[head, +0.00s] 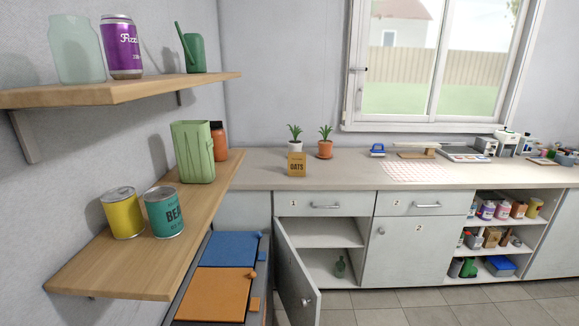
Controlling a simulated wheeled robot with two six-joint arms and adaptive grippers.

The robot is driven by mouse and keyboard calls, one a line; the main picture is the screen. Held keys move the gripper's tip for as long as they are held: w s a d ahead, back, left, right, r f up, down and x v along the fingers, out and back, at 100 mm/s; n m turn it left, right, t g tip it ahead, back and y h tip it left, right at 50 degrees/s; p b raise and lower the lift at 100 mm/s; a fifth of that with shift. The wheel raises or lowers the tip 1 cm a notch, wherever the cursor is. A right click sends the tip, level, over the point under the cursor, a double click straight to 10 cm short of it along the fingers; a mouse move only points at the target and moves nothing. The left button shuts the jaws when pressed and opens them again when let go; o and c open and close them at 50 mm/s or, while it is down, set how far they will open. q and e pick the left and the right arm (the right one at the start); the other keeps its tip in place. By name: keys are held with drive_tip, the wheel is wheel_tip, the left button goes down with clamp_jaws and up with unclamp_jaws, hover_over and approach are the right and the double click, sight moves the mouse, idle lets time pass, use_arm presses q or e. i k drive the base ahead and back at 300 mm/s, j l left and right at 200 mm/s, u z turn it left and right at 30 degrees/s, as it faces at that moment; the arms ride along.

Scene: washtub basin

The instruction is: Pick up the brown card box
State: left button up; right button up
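A small brown box with dark "OATS" lettering (297,169) stands upright on the counter (345,174), near its front edge and left of the window. It is the clearest brown box in view. A small brown item (492,238) among the things on the open shelves at the right is too small to tell. Neither of my grippers is in view.
Two potted plants (326,147) stand behind the oats box. A cupboard door (296,276) hangs open below it. Wooden wall shelves (130,262) with cans and a green container (193,152) jut out at left. The counter right of the box is mostly clear up to a checkered cloth (418,172).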

sight(296, 160)
drive_tip(key=i+l+u, duration=0.15)
drive_tip(key=u, duration=0.35)
drive_tip(key=l+u, duration=0.25)
drive_tip(key=u, duration=0.25)
drive_tip(key=i+l+u, duration=0.1)
drive_tip(key=l+u, duration=0.25)
drive_tip(key=u, duration=0.15)
drive_tip(key=l+u, duration=0.1)
drive_tip(key=l, duration=0.45)
drive_tip(key=l+u, duration=0.15)
drive_tip(key=l, duration=0.45)
drive_tip(key=l+u, duration=0.1)
drive_tip(key=l, duration=0.45)
drive_tip(key=k+l+u, duration=0.1)
drive_tip(key=l, duration=0.45)
drive_tip(key=l+u, duration=0.1)
drive_tip(key=l, duration=0.45)
drive_tip(key=k+l+u, duration=0.15)
drive_tip(key=l, duration=0.4)
